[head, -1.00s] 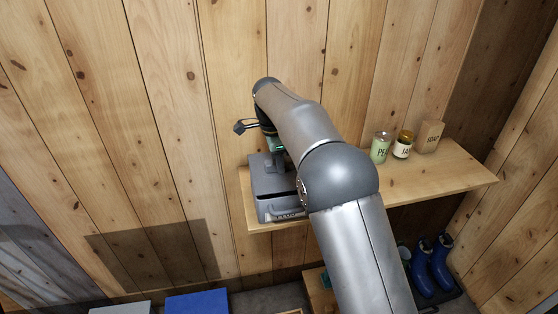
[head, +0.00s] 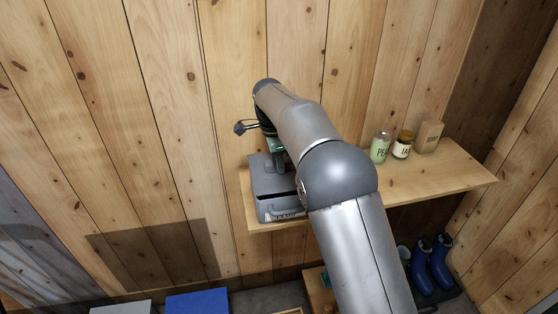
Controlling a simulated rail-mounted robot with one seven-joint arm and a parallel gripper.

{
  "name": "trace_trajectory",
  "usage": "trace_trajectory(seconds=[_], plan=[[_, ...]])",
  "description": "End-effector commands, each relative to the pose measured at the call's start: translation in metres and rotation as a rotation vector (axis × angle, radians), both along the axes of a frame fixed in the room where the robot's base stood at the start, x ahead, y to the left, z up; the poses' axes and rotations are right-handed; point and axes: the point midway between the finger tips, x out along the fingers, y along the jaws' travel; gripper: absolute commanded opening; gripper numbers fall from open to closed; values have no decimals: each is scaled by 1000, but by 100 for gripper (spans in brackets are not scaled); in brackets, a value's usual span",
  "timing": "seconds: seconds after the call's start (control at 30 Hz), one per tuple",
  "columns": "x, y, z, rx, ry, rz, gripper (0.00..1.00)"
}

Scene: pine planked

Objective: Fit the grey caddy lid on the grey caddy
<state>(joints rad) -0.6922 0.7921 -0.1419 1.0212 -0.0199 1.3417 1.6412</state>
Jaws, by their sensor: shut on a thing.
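The grey caddy (head: 264,213) stands at the left end of the wooden shelf, its right part hidden behind my arm. The grey caddy lid (head: 268,182) is over the top of the caddy, with a dark gap showing below its front edge. I cannot tell whether the lid touches the caddy at the back. My gripper (head: 279,157) is above the lid and shut on it; its fingertips are mostly hidden by my wrist.
Plank wall stands close behind. Blue boots (head: 440,262) and a blue box (head: 198,304) are below. The shelf's middle right is clear.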

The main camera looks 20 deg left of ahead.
Motion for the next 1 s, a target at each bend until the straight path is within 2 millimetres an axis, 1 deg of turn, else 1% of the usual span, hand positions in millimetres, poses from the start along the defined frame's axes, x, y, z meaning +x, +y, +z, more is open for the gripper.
trace_trajectory(seconds=[0.4,1.0], plan=[[0,0,-1,0,0,0,1],[0,0,-15,0,-1,0,1]])
